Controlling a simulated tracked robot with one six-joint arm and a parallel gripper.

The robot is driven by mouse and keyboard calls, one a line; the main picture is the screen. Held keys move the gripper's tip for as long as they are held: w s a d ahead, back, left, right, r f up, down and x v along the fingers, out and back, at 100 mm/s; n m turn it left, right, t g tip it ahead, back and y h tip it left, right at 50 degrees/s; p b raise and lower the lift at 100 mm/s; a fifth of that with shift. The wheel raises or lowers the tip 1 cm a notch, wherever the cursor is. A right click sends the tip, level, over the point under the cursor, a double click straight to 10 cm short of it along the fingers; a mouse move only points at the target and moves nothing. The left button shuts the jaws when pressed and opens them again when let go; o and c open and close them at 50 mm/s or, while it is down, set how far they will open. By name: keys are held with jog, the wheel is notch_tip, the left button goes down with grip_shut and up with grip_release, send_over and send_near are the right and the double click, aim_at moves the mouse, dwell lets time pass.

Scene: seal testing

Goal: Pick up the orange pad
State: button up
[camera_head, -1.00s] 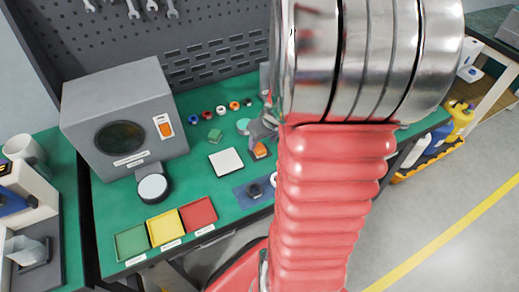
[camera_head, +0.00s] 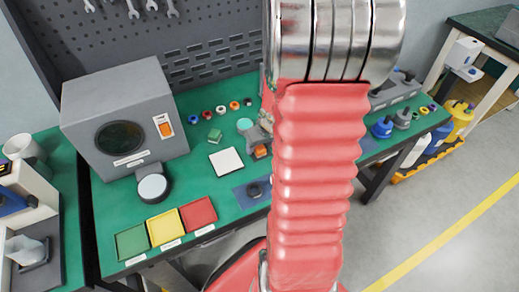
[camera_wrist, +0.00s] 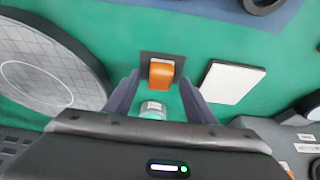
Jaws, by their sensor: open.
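The orange pad (camera_wrist: 161,74) lies on a small dark square base on the green bench top. In the wrist view it sits just beyond and between the fingertips of my gripper (camera_wrist: 157,88), which is open and empty. In the head view the orange pad (camera_head: 261,151) shows as a small orange patch beside my gripper (camera_head: 262,138), partly hidden by it and by my red arm. I cannot tell whether the fingers touch the pad.
A white square plate (camera_head: 226,161) lies left of the pad. Several coloured rings (camera_head: 221,110) stand behind. Green, yellow and red trays (camera_head: 163,228) line the front edge. A large grey machine (camera_head: 122,115) stands at the left. A round grey disc (camera_wrist: 40,72) lies near my gripper.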

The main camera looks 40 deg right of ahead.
jog(key=shift+c, duration=0.5)
jog(key=c, duration=1)
